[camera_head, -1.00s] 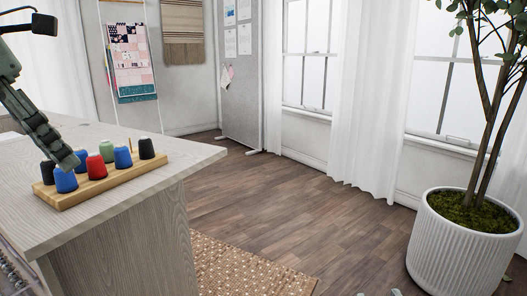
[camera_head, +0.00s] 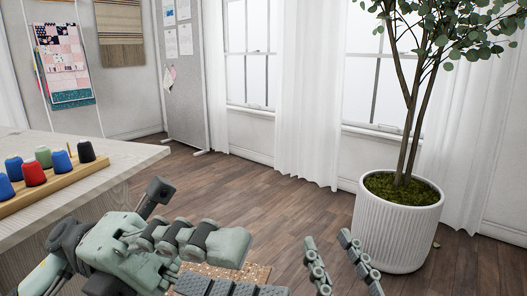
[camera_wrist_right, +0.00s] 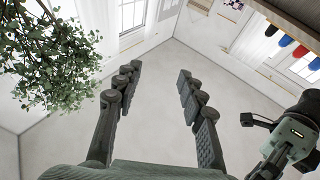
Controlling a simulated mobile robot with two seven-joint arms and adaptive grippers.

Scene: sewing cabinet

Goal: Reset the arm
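My right gripper (camera_head: 328,240) points up at the bottom middle of the head view, over the floor, with its two fingers apart. In the right wrist view the right gripper (camera_wrist_right: 158,88) is open with nothing between its fingers. Part of the left arm also shows at the right of the right wrist view (camera_wrist_right: 290,142).
A table (camera_head: 120,158) stands at the left. On it, a wooden rack (camera_head: 75,175) holds several thread spools, including a red one (camera_head: 34,174). A large white planter (camera_head: 398,232) with a tree stands at the right. Open floor (camera_head: 265,195) lies between them.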

